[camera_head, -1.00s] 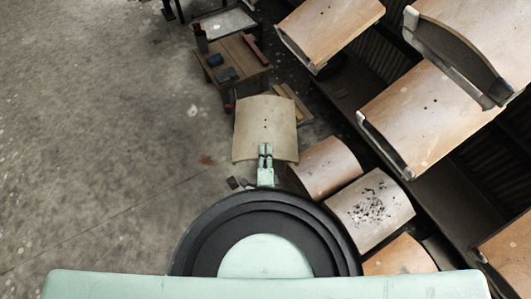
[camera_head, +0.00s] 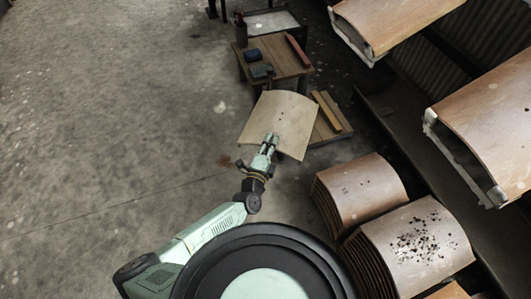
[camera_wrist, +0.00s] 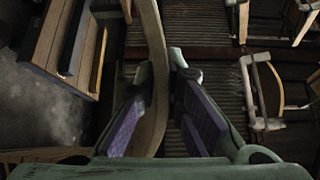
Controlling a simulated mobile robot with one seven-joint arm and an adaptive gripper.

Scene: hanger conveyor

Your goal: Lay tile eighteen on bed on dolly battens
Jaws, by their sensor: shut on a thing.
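A pale, curved tile (camera_head: 283,122) with a few small dark holes is in my gripper (camera_head: 269,143), which is shut on its near edge. In the wrist view my gripper (camera_wrist: 163,85) has its purple-padded fingers on both sides of the tile (camera_wrist: 155,60), seen edge-on. A low wooden dolly (camera_head: 341,131) with yellowish battens (camera_head: 328,110) lies on the floor just right of the tile, and the tile may hide part of it. In the wrist view, wooden slats at the upper left (camera_wrist: 60,40) look like the dolly, but I cannot be sure.
A small wooden table (camera_head: 287,66) with tools stands behind the tile. Stacks of curved tiles, one plain (camera_head: 362,190) and one speckled (camera_head: 420,240), stand at the lower right. Large panels hang on the conveyor (camera_head: 490,120) at the right. The floor at the left is clear.

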